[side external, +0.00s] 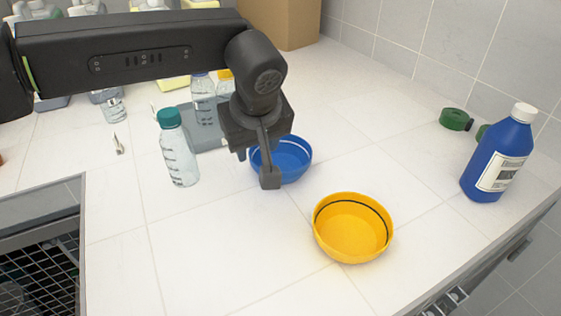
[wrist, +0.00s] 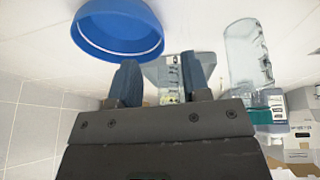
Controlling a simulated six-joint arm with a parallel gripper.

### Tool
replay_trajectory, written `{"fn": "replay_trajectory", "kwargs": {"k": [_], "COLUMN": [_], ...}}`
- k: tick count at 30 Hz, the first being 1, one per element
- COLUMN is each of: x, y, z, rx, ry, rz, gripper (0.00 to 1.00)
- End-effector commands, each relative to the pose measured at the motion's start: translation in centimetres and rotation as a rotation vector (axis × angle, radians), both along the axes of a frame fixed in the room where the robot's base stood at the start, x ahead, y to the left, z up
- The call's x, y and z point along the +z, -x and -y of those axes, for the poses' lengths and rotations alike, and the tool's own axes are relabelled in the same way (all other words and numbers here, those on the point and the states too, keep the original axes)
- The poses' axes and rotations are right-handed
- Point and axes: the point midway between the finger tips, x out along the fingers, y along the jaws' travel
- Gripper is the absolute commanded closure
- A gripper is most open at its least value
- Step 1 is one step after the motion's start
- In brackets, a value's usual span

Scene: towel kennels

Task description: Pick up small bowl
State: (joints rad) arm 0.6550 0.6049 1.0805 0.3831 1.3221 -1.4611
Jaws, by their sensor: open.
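A blue bowl (side external: 292,161) with a white line inside its rim sits on the white tiled counter. In the wrist view the blue bowl (wrist: 112,30) is at the top left, beyond the left finger. A yellow bowl (side external: 353,232) with a dark line inside sits nearer the camera, to the right. My gripper (side external: 257,171) is open and empty, and in the side view it overlaps the blue bowl's left part. The wrist view shows its fingers (wrist: 163,78) apart, with no bowl between them. I cannot tell whether a finger touches the blue bowl.
A clear bottle with a green cap (side external: 178,152) stands left of the gripper. More bottles (side external: 203,98) and a grey tray (side external: 187,118) are behind. A blue bottle (side external: 497,158) and a green roll (side external: 456,119) are at right. A wire cage (side external: 40,262) is at lower left.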

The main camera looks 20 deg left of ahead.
Motion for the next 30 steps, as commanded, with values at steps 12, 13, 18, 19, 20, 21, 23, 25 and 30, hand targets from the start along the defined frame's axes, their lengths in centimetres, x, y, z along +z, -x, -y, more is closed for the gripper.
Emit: {"fn": "replay_trajectory", "kwargs": {"k": [12,13,18,19,20,21,23,25,30], "x": [-4.0,-4.4,-6.7,-7.0,-7.3,-7.5,-7.7,-7.7,-7.7], "y": [-1.5,-1.7,-2.7,-2.8,-2.9,-2.9,-3.0,-3.0,-3.0], "z": [-0.8,-0.9,-1.3,-1.3,-1.4,-1.4,-1.5,-1.5,-1.5], "rx": [0.0,0.0,0.0,-0.001,-0.001,-0.001,-0.002,-0.002,-0.002], "ry": [-0.001,-0.001,-0.001,0.0,0.0,0.001,0.002,0.002,0.002], "rz": [-0.001,-0.001,-0.002,-0.001,-0.001,0.0,0.0,0.001,0.001], "gripper": [0.57,0.57,0.57,0.57,0.57,0.57,0.57,0.57,0.6]}}
